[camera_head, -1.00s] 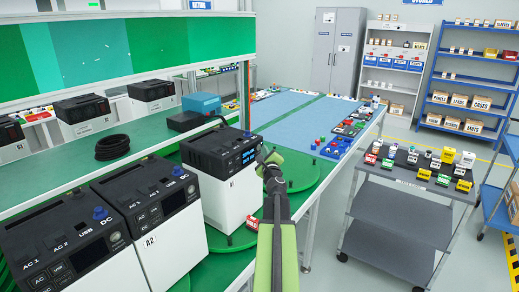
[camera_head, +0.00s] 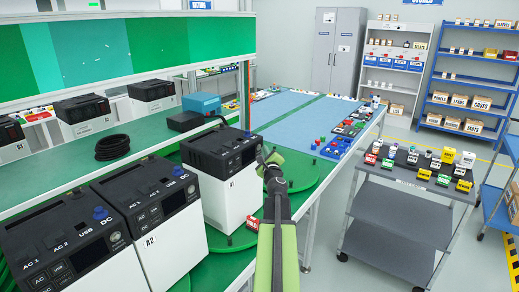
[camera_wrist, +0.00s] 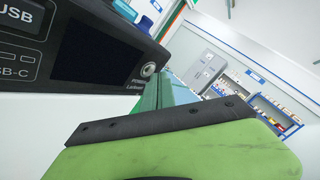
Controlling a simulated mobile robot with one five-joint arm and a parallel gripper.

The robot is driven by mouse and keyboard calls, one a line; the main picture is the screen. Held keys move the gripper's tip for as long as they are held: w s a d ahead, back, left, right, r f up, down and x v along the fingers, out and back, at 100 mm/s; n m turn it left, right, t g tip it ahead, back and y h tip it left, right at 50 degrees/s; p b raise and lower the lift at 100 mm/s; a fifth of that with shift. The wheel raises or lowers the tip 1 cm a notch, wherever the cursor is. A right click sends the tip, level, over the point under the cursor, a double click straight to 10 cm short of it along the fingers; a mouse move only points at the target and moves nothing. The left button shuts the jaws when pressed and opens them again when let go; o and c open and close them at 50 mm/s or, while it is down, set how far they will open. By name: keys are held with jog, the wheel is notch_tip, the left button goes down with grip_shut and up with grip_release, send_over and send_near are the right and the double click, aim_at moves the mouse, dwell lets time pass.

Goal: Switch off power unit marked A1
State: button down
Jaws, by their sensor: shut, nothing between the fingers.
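A black-and-white power unit (camera_head: 222,200) stands upright on the green turntable; its small label is too small to read for certain. Its front display is dark. In the wrist view the unit's black front panel (camera_wrist: 95,55) shows a dark screen and a round silver button (camera_wrist: 148,69) at its lower right corner. Another unit marked A2 (camera_head: 165,250) stands to the left.
A further power unit (camera_head: 60,240) stands at front left. A coil of black cable (camera_head: 112,147) lies on the green bench behind. A grey cart (camera_head: 405,205) with small coloured items stands at right. Floor is free between bench and cart.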

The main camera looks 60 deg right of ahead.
jog(key=shift+s, duration=0.35)
jog(key=s, duration=0.5)
dwell(0.3)
dwell(0.7)
